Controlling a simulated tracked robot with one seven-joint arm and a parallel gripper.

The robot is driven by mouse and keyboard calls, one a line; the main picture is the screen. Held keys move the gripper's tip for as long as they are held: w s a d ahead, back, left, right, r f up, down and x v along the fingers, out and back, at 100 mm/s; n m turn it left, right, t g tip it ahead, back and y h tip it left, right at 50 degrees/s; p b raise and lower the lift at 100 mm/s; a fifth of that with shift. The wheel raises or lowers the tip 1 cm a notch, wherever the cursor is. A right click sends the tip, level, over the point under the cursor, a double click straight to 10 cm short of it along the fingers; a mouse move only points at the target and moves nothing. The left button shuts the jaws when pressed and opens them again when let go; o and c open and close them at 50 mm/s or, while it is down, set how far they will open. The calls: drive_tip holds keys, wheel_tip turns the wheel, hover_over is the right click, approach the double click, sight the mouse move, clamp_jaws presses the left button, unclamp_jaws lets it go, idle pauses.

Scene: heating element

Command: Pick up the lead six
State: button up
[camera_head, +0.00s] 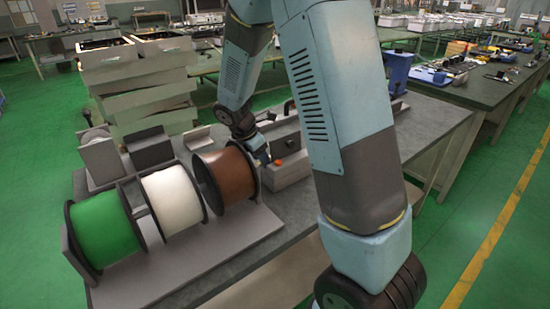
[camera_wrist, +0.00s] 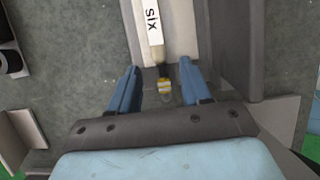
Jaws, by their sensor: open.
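The lead six (camera_wrist: 165,86) shows in the wrist view as a thin piece with a yellow-and-white striped band. A white label reading "SIX" (camera_wrist: 153,22) is just beyond it, on a pale strip. My gripper (camera_wrist: 160,69) is open, with one blue finger on each side of the lead. The lead is between the fingers in the picture; I cannot tell the height gap. In the head view my gripper (camera_head: 262,156) is small and partly hidden, beside the brown spool and near a grey box with an orange button. The lead cannot be made out there.
Green (camera_head: 103,232), white (camera_head: 171,200) and brown (camera_head: 230,175) spools stand in a grey rack on the bench, left of my gripper. A grey box (camera_head: 288,172) is close to it. A raised grey block (camera_wrist: 232,45) borders the lead on the right in the wrist view.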

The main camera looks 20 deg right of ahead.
drive_tip(key=shift+c, duration=0.2)
clamp_jaws()
idle(0.3)
